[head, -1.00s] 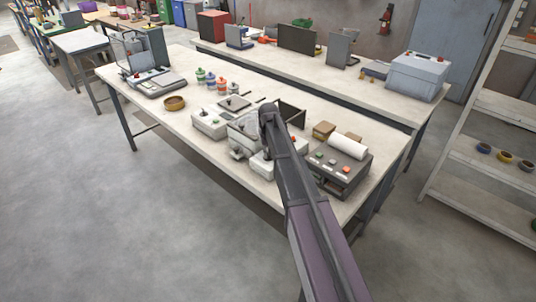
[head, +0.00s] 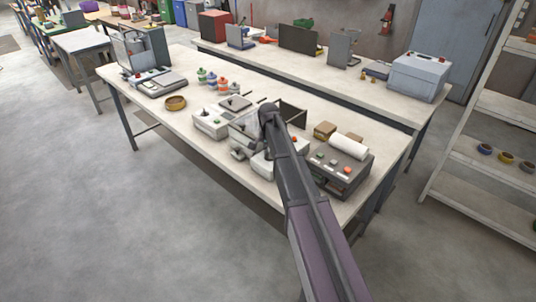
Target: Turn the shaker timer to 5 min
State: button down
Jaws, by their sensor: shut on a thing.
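Small pale bench devices stand along the near table's front edge, one at the left (head: 211,122) with a dark knob on top and one at the right (head: 262,166) partly behind my arm. My gripper (head: 238,154) points down at the front edge between these devices, shut on a small part there that I take to be the shaker's timer knob. The knob, its scale and its setting are hidden or too small to read.
A dark control box (head: 340,172) with coloured buttons and a white roll (head: 348,147) stand to the right. The floor in front is clear.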

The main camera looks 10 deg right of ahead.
jog(key=shift+s+m, duration=0.1)
jog(key=shift+m, duration=0.4)
jog(key=c, duration=0.7)
grip_release()
jog(key=shift+d, duration=0.1)
jog(key=shift+r, duration=0.1)
